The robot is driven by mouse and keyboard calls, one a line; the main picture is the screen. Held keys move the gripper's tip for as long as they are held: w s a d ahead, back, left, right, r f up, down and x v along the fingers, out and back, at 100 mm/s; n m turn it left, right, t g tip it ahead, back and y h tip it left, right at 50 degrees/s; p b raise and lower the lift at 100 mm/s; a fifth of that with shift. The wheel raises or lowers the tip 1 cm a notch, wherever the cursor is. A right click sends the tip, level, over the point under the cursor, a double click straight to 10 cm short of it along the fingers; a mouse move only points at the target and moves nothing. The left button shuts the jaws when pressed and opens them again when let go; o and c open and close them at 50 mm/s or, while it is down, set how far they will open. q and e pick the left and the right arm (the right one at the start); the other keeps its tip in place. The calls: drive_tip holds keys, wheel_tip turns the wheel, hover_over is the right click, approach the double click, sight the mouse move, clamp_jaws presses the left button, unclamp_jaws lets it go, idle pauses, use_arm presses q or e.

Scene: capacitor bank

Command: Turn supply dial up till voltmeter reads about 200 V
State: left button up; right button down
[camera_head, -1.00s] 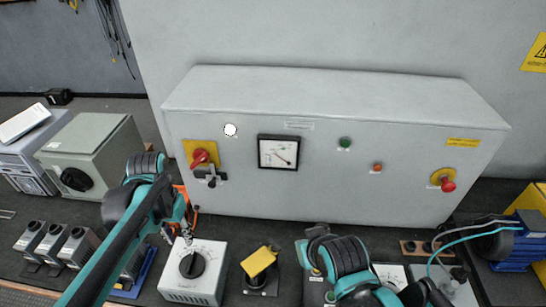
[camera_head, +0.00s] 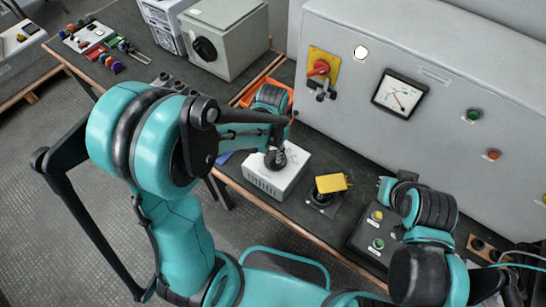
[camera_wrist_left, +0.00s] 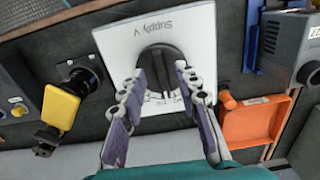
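The supply box (camera_head: 292,177) is a white unit on the bench, and its label "Supply V" shows in the left wrist view. Its black dial (camera_wrist_left: 158,60) is in the wrist view, partly hidden by my fingers. My left gripper (camera_wrist_left: 161,72) is over the box with its fingers apart, one on each side of the dial; I cannot tell whether they touch it. In the head view my left gripper (camera_head: 274,150) mostly covers the dial. The voltmeter (camera_head: 399,94) is on the grey cabinet, its reading too small to tell. My right gripper (camera_head: 390,187) is over the bench, its fingers unclear.
The grey cabinet (camera_head: 440,140) stands behind, with a red switch (camera_head: 318,68) on yellow. A yellow-topped device (camera_head: 333,183) stands right of the supply box. An orange tray (camera_wrist_left: 250,122) lies close beside it. A button box (camera_head: 372,236) is near my right arm.

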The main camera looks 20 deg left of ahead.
use_arm(q)
drive_tip(key=shift+f+b, duration=0.35)
drive_tip(key=shift+f, duration=1.05)
clamp_jaws()
